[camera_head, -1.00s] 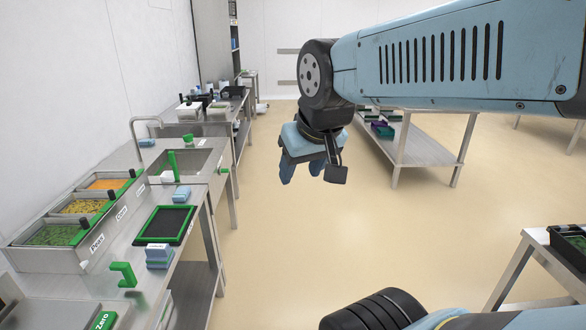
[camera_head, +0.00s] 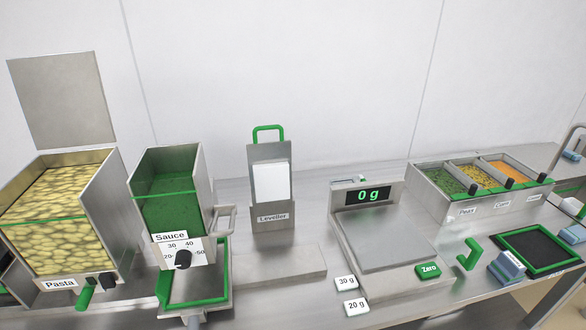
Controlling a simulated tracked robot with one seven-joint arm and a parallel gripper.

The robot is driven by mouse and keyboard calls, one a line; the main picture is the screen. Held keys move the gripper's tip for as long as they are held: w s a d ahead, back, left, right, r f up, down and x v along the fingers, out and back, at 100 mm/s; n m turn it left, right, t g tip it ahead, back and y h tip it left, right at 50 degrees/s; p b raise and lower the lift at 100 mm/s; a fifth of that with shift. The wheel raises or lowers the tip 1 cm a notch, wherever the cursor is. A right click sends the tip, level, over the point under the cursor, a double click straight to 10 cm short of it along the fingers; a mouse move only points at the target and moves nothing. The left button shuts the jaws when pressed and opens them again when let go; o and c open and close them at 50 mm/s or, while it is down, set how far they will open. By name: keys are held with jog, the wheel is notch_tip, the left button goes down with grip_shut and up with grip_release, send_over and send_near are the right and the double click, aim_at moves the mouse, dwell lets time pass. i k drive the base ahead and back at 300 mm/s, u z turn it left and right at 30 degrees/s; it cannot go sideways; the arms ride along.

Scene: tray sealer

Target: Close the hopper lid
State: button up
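The pasta hopper (camera_head: 103,215) stands at the left of the counter, filled with pale yellow pasta behind a clear front with a green line. Its flat grey metal lid (camera_head: 62,100) stands open and upright at the back edge, leaning slightly against the white wall side. The hopper top is uncovered. A black knob and a green handle (camera_head: 86,297) sit at its lower front. My gripper and arm are not in view now.
The sauce hopper (camera_head: 203,190), open-topped with green sauce, stands close to the right of the pasta hopper. Further right are the leveller (camera_head: 271,217), a scale (camera_head: 385,240) reading 0 g, and topping bins (camera_head: 440,207). Some bare counter lies in front of the leveller.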

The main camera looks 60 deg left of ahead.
aim_at(61, 98)
jog(key=z, duration=0.05)
jog(key=i, duration=0.15)
jog(key=u, duration=3.35)
jog(key=k, duration=0.9)
jog(key=u, duration=0.15)
jog(key=i, duration=0.95)
jog(key=z, duration=0.05)
